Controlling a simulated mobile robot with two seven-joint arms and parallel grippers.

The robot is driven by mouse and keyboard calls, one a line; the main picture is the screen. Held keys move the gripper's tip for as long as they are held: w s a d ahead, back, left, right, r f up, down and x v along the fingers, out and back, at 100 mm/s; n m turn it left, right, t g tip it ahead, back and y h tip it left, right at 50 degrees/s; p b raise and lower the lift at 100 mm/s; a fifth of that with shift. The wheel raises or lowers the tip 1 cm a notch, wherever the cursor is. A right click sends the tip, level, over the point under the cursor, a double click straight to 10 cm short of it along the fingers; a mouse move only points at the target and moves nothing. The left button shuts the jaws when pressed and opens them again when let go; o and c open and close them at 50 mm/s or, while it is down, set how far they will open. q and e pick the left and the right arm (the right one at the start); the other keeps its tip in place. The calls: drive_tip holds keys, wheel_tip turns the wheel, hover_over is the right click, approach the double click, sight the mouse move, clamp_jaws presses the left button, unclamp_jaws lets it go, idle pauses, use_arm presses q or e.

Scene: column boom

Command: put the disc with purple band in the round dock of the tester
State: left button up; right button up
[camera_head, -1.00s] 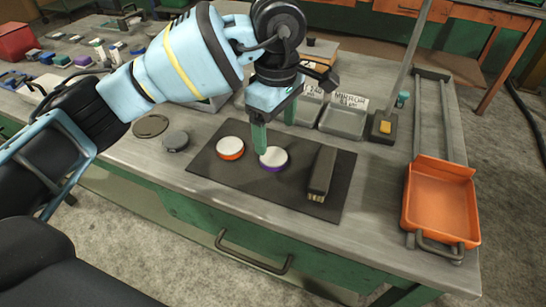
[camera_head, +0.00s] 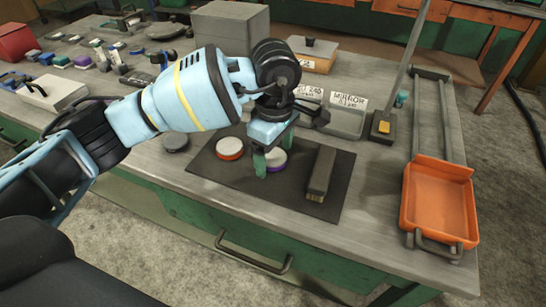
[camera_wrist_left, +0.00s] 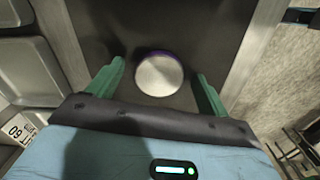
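The disc with purple band (camera_head: 277,159) lies flat on the dark mat (camera_head: 222,178), white top up. My left gripper (camera_head: 272,155) is low over it with its green fingers apart. In the left wrist view the disc (camera_wrist_left: 159,74) lies between and just beyond the two open fingers (camera_wrist_left: 162,82), with a visible gap to each side. Whether a finger touches it, I cannot tell. I cannot make out the tester or its round dock for certain in either view. My right gripper is not in view.
A disc with an orange band (camera_head: 230,148) lies just left of the purple one. A dark brush (camera_head: 321,173) lies to the right on the mat. Labelled trays (camera_head: 344,120) and a post base (camera_head: 383,127) stand behind. An orange tray (camera_head: 438,205) is at the right edge.

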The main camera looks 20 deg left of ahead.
sight(275, 156)
use_arm(q)
drive_tip(key=c, duration=1.4)
drive_tip(key=shift+r, duration=0.15)
drive_tip(key=shift+r, duration=0.5)
wheel_tip(275, 156, up, 2)
drive_tip(key=shift+w+r, duration=0.1)
drive_tip(key=shift+r, duration=0.05)
drive_tip(key=s, duration=0.5)
drive_tip(key=s+r, duration=0.1)
drive_tip(key=s, duration=0.4)
drive_tip(key=s+b, duration=0.1)
drive_tip(key=s, duration=0.5)
drive_tip(key=shift+s+a+r, duration=0.1)
drive_tip(key=shift+a+r, duration=0.1)
drive_tip(key=shift+a, duration=0.15)
